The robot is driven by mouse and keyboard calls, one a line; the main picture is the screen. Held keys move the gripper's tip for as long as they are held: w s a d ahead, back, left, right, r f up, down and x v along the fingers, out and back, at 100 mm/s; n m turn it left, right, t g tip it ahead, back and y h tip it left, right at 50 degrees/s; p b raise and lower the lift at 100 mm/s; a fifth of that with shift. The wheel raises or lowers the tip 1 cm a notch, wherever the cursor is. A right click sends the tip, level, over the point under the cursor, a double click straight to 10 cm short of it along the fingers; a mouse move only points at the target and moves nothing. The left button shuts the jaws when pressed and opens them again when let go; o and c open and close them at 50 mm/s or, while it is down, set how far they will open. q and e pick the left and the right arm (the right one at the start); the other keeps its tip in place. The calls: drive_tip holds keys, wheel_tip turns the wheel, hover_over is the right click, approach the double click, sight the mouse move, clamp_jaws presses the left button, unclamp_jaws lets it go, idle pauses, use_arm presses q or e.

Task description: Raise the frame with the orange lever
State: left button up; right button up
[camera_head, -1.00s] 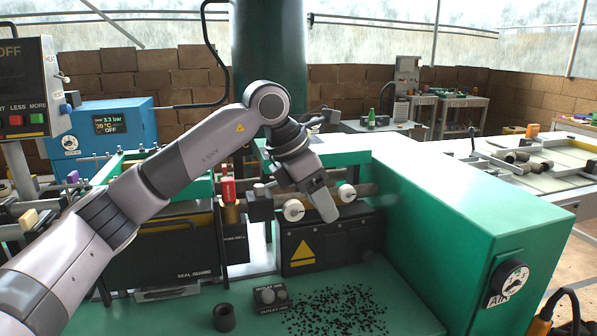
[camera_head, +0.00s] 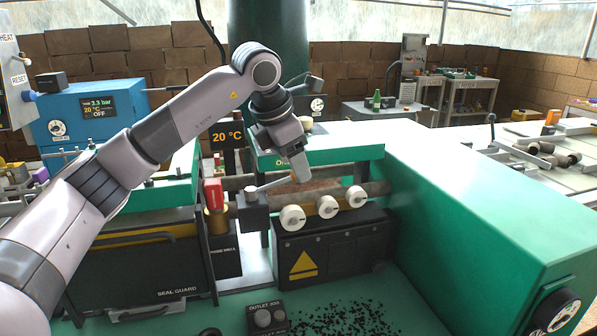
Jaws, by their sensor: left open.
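My left gripper (camera_head: 299,172) reaches in from the left and points down above the machine's rollers. It is open, though its jaws are seen edge-on. A pale metal lever (camera_head: 268,185) runs from a dark block (camera_head: 251,213) up to the gripper's tip. A small orange-brown bit shows at the lever's end, mostly hidden by the gripper; I cannot tell whether they touch. A green frame bar (camera_head: 335,155) crosses behind the gripper; I cannot tell if this is the frame that the lever moves. My right gripper is out of view.
Three white wheels (camera_head: 327,207) sit in front of a brown roller, above a black box with a yellow warning triangle (camera_head: 303,265). A red-handled valve (camera_head: 213,194) stands left of the lever block. A large green housing (camera_head: 480,210) fills the right.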

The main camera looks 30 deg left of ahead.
use_arm(q)
drive_tip(key=shift+x, duration=2)
clamp_jaws()
